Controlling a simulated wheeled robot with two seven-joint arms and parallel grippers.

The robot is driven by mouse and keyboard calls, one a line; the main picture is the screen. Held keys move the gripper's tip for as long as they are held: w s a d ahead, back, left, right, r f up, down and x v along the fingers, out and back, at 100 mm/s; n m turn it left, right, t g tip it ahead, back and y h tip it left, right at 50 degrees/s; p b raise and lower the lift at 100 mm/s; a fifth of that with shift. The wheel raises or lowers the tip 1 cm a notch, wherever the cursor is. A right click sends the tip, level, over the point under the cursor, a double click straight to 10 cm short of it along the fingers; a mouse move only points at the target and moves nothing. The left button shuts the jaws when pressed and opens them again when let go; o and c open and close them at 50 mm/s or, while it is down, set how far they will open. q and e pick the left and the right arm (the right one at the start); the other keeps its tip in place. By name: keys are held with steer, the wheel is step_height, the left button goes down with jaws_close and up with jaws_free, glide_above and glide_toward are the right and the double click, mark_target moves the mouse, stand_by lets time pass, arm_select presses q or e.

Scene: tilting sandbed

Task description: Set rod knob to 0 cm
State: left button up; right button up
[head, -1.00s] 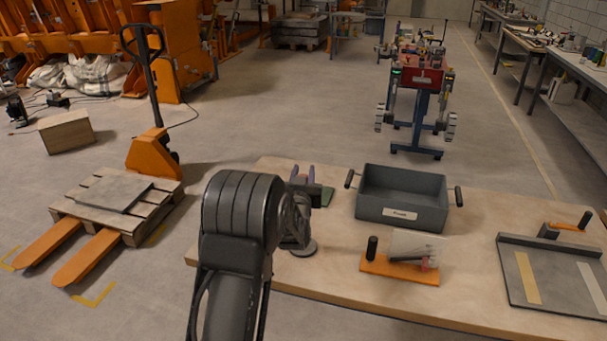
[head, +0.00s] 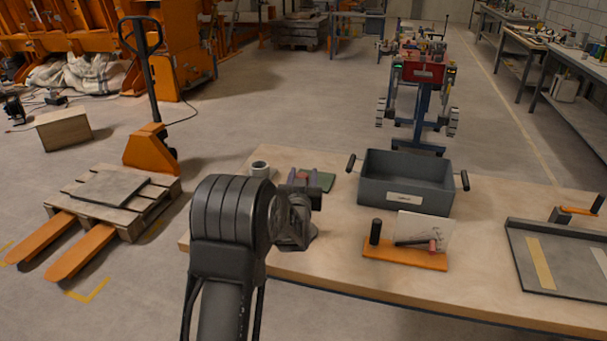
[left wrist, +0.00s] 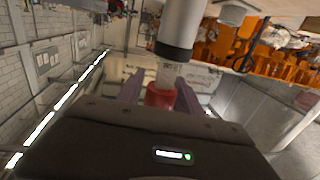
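My left gripper (head: 302,182) is over the table's left part; its purple fingers point away from me. In the left wrist view, the fingers (left wrist: 160,92) stand apart on either side of a red knob (left wrist: 160,97), with gaps visible. The knob is at the end of a pale rod with small marks (left wrist: 168,74), which runs into a white tube (left wrist: 186,18) with a black collar (left wrist: 174,51). I cannot tell whether the fingertips touch the knob. In the head view my arm and hand mostly hide this device. My right gripper is not in view.
A grey bin (head: 405,201) stands mid-table. In front is an orange base (head: 404,253) with a black post and clear plate. A grey tray (head: 565,262) lies at the right. A whitish cup-like piece (head: 260,169) and green piece (head: 318,181) are near the gripper.

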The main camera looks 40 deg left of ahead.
arm_select(q)
steer(key=shift+o, duration=0.7)
steer(key=shift+r, duration=0.25)
steer(key=shift+s, duration=0.1)
steer(key=b+v, duration=0.1)
steer(key=v, duration=0.6)
steer(key=shift+s+d, duration=0.25)
steer(key=shift+f, duration=0.15)
